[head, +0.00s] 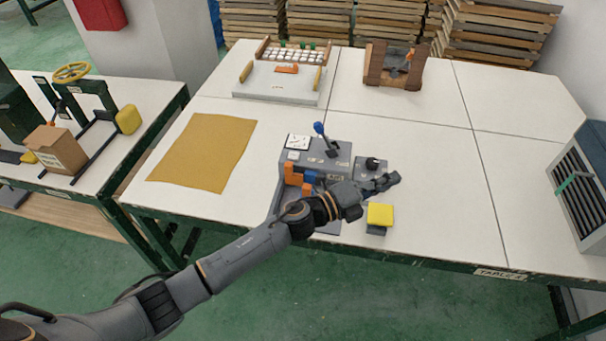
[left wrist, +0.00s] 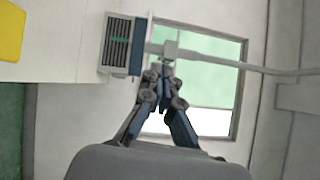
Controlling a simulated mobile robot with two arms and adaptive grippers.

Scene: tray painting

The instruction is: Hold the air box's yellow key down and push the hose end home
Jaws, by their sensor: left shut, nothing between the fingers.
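The air box (head: 322,158) is a grey unit on the white table, with a white dial, a blue-tipped lever (head: 320,129) and a black knob. Its yellow key (head: 380,213) is a square pad on a dark base at the front right. A yellow patch (left wrist: 10,32), likely this key, shows at the left edge of the left wrist view. My left gripper (head: 396,179) is shut and empty, just beyond the key and apart from it; its fingertips (left wrist: 166,72) meet. I cannot make out the hose end; my arm hides part of the box front. My right gripper is out of view.
Orange blocks (head: 293,176) sit at the box's left front. A tan sheet (head: 203,151) lies to the left. A grey louvred unit (head: 580,185) stands at the right edge. A wooden fixture (head: 376,68) stands at the back. The table right of the key is clear.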

